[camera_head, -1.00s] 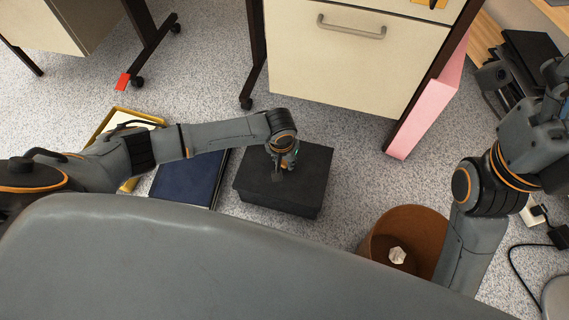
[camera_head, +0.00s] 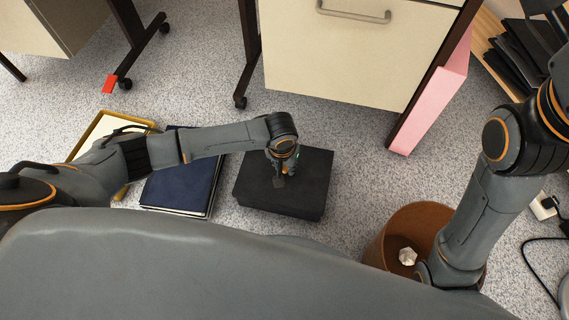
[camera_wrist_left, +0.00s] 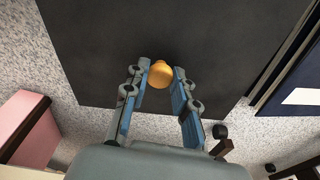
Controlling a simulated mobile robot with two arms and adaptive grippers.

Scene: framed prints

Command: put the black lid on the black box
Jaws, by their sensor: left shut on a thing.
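The black lid (camera_head: 312,170) lies flat over the black box (camera_head: 280,212) on the carpet, and its edges look about in line with the box. Any small gap between them is too dark to tell. In the left wrist view, the lid (camera_wrist_left: 215,30) fills the upper middle and has a round orange knob (camera_wrist_left: 160,75). My left gripper (camera_head: 280,180) points down at the lid's middle. Its fingertips (camera_wrist_left: 160,72) are shut on the knob from both sides. My right arm shows at the right, but its gripper is out of view.
A dark blue book (camera_head: 182,186) and a gold-framed print (camera_head: 100,135) lie left of the box. A brown bin (camera_head: 410,225) with a white crumpled piece stands to the right. A drawer cabinet (camera_head: 340,60) and pink panel (camera_head: 435,95) stand behind. Carpet is clear between box and cabinet.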

